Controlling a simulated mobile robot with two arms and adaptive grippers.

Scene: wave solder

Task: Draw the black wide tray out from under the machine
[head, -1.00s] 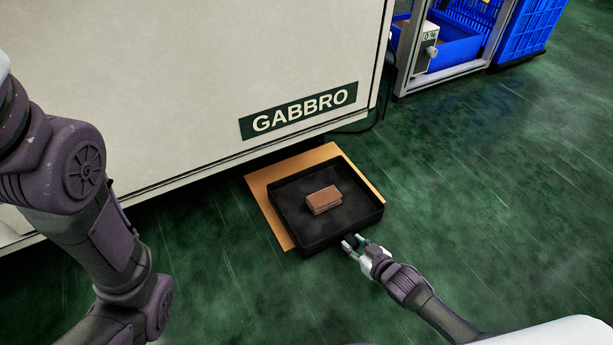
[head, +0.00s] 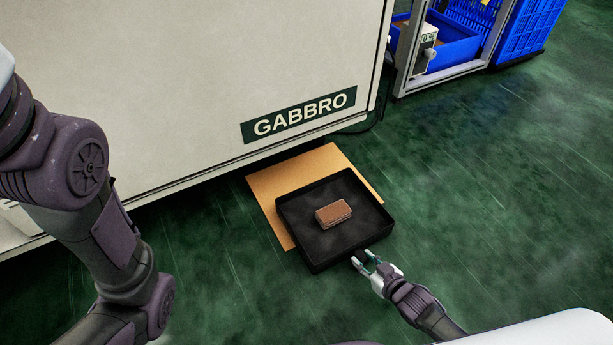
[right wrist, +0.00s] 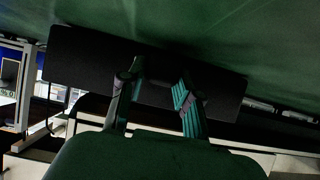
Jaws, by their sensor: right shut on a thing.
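The black wide tray (head: 372,213) lies on the floor in front of the machine (head: 190,90), clear of its lower edge in the head view. A small brown stack of flat pieces (head: 333,214) sits in the tray. My right gripper (head: 362,259) is shut on the tray's near wall, close to the near right corner. In the right wrist view the tray's dark wall (right wrist: 80,62) spans behind the two fingers; the exact contact is too dark to see. My left arm crosses the left side of the head view, its gripper out of the picture.
A tan cardboard sheet (head: 268,188) lies on the floor, partly under the tray. A metal frame with blue bins (head: 455,52) stands at the upper right. The green floor is clear to the right and in front of the tray.

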